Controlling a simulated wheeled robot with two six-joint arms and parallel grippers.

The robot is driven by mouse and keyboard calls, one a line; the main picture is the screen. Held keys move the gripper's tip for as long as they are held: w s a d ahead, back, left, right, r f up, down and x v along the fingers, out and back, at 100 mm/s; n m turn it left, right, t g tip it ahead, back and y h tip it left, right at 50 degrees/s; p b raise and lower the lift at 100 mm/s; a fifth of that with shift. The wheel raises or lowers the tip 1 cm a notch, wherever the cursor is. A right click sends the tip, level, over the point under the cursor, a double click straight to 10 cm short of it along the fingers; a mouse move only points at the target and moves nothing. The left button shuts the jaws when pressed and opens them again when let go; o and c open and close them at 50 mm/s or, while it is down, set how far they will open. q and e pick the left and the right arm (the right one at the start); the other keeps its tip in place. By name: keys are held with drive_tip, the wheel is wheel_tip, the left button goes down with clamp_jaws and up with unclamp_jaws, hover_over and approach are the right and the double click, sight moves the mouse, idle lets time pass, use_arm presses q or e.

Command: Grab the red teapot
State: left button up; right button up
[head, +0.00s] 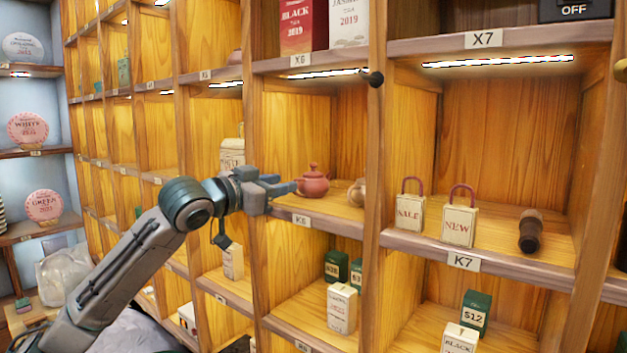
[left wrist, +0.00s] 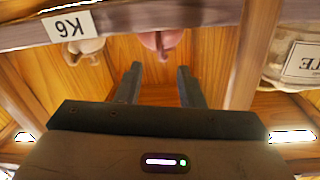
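My left gripper (head: 284,185) is at the front of this compartment, just left of the teapot in the head view. In the left wrist view, which is upside down, the gripper (left wrist: 160,76) is open with nothing between its two fingers. My right gripper is in neither view.
A pale teapot (head: 357,193) stands right of the red one, partly behind the upright (head: 378,150). A cream canister (head: 231,155) stands in the compartment to the left.

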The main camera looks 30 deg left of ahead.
sight(313, 180)
use_arm(q)
drive_tip(key=shift+w+r+p, duration=0.1)
drive_tip(key=shift+w+p, duration=0.4)
drive_tip(key=shift+p, duration=0.1)
drive_tip(key=w, duration=0.1)
drive_tip(key=w+p, duration=0.2)
drive_tip(key=shift+d, duration=0.25)
drive_tip(key=shift+w+d+f+p, duration=0.1)
drive_tip(key=shift+w+f+p, duration=0.25)
drive_tip(key=shift+w, duration=0.2)
clamp_jaws()
drive_tip(key=shift+d, duration=0.1)
